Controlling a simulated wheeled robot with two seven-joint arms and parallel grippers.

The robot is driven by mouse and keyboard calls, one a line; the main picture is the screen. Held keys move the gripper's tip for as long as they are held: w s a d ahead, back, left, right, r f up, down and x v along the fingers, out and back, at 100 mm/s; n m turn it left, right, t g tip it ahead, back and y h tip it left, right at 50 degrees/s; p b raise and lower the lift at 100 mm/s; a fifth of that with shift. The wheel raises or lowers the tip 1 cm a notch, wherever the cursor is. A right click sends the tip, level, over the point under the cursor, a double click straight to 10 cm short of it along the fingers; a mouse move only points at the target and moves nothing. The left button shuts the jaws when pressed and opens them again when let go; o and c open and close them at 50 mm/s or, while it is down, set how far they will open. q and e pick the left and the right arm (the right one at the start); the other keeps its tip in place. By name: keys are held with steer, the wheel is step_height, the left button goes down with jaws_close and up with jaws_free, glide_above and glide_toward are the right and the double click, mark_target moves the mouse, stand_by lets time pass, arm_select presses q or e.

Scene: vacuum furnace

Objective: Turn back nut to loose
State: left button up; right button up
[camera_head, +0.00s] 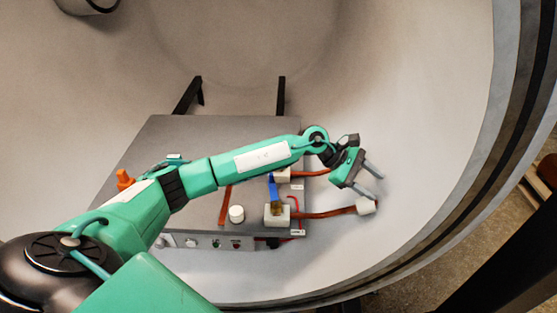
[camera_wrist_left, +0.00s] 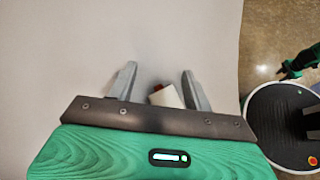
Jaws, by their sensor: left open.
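My left gripper (camera_head: 380,188) is open at the right side of the grey table, its fingers pointing right and slightly down. In the left wrist view the open gripper (camera_wrist_left: 160,72) has a pale nut-like piece (camera_wrist_left: 166,96) with a red tip low between its fingers, near the palm. I cannot tell whether the fingers touch it. In the head view a front white nut (camera_head: 366,207) sits on the end of a copper rod (camera_head: 325,212), just below the lower finger. A rear copper rod (camera_head: 312,173) runs behind my gripper, which hides its end. My right gripper is not visible.
The grey table (camera_head: 160,140) stands inside a round pale chamber (camera_head: 430,130). A white block (camera_head: 277,216) with a blue strip (camera_head: 272,187), a white knob (camera_head: 236,214) and an orange part (camera_head: 124,180) are on it. The chamber's right side is clear.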

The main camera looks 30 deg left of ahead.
arm_select(q)
steer(key=w+a+r+m+g+y, duration=0.15)
steer(key=a+y, duration=0.45)
steer(key=a, duration=0.9)
steer(key=w+a+r+m+g+y, duration=0.1)
steer(key=a+r+m+g+y, duration=0.35)
steer(key=a, duration=1.15)
steer(key=f+t+p, duration=0.1)
steer(key=f, duration=0.4)
steer(key=f+n+t+p, duration=0.1)
steer(key=f+p, duration=0.1)
steer(key=f, duration=0.3)
steer(key=f+y+p, duration=0.1)
steer(key=f, duration=0.4)
steer(key=shift+w+d+f+n+t, duration=0.1)
steer(key=shift+w+f+n+t, duration=0.1)
steer(key=shift+n+t, duration=0.2)
steer(key=shift+c, duration=0.2)
steer(key=c, duration=0.9)
steer(key=shift+c, duration=0.2)
